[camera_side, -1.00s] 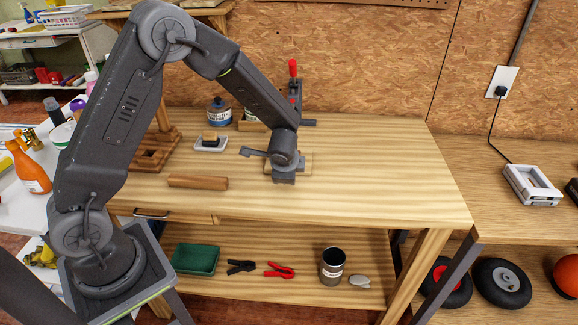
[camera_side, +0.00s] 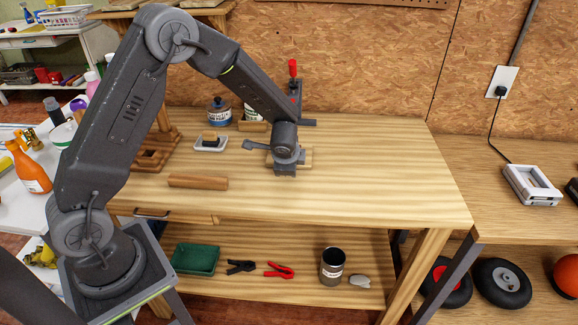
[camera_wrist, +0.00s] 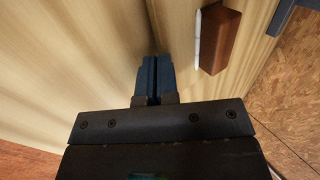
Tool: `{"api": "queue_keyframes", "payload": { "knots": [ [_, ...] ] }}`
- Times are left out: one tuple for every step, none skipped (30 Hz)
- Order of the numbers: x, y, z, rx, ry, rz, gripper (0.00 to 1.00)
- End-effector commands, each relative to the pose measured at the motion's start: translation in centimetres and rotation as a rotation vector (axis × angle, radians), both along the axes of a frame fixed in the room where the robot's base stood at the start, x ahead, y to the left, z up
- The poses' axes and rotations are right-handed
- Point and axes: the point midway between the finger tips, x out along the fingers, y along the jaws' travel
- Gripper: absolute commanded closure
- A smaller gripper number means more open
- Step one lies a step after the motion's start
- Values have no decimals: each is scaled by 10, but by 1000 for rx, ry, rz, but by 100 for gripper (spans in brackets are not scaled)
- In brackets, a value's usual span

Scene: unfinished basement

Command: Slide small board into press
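The small board (camera_side: 306,158) is a pale wooden piece low over the workbench, in front of the press; its edges show on both sides of my gripper. My gripper (camera_side: 285,172) points down at it and hides its middle. In the wrist view the two dark fingers of my gripper (camera_wrist: 153,80) are close together with only a thin line between them. The board moves with them, so they appear shut on it; the contact is hidden. The press (camera_side: 297,105), dark with a red-topped handle (camera_side: 292,69), stands behind, partly hidden by my arm.
A wooden bar (camera_side: 198,182) lies to the left on the workbench (camera_side: 390,185). The bench's right side is clear.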

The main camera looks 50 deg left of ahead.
Motion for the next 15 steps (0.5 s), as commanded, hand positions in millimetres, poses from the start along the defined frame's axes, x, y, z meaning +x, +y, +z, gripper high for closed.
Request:
{"api": "queue_keyframes", "payload": {
  "knots": [
    [0, 2, -2, -1, 5, 1, 100],
    [1, 2, -2, -1, 5, 1, 100],
    [1, 3, -2, -1, 5, 1, 100],
    [2, 4, -2, -1, 5, 1, 100],
    [3, 4, -2, 0, 4, 1, 100],
    [3, 5, -2, 0, 5, 2, 100],
    [4, 6, -2, 0, 5, 2, 100],
    [5, 7, -2, 0, 5, 2, 100],
    [5, 7, -2, 0, 6, 1, 100],
    [6, 8, -2, 0, 6, 1, 100],
    [6, 9, -2, 0, 6, 1, 100],
    [7, 9, -3, -1, 6, 2, 100],
    [8, 10, -3, -1, 6, 2, 100],
    [8, 11, -3, -1, 6, 2, 100],
    [9, 11, -3, -1, 6, 2, 100]
  ]
}}
